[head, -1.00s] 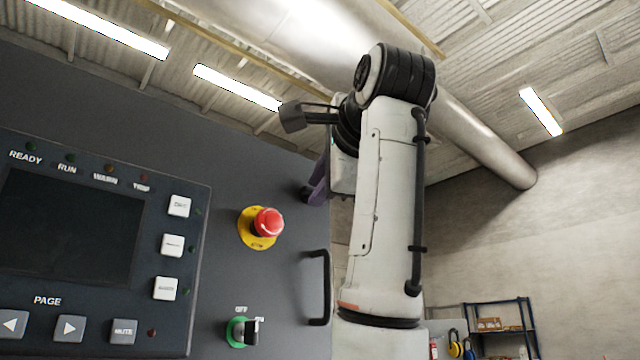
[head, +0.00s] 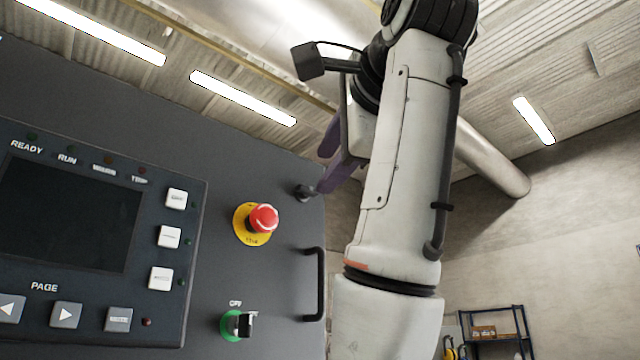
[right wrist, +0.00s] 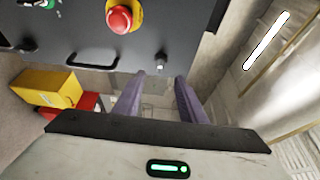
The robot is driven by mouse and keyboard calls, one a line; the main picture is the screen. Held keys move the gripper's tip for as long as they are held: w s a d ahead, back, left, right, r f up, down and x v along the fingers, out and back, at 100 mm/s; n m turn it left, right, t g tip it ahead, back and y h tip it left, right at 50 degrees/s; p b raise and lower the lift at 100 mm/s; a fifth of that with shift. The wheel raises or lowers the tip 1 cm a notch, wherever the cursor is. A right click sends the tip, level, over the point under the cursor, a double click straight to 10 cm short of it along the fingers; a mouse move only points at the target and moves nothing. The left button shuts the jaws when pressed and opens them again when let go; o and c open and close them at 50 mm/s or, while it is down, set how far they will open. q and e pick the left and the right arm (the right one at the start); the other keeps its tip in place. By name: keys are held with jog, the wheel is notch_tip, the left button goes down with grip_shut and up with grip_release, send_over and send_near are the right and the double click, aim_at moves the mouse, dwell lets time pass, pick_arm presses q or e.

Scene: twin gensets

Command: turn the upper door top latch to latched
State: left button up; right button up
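The upper door top latch (head: 304,192) is a small dark knob near the right edge of the dark grey door, above the black door handle (head: 316,284). My right gripper (head: 324,172) has purple fingers and is open beside the latch. In the head view the lower fingertip is close to the latch; I cannot tell whether it touches. In the right wrist view the latch (right wrist: 161,60) shows just beyond the gap between the two fingertips (right wrist: 160,78), with nothing held. The latch's exact angle is too small to read. My left gripper is not in view.
The door carries a red emergency stop (head: 263,218) on a yellow plate, a green-ringed key switch (head: 240,324) and a control panel with a screen (head: 68,213). A yellow box (right wrist: 46,88) stands below in the wrist view. Open room lies right of the door.

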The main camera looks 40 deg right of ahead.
jog(key=v, duration=0.3)
dwell(0.6)
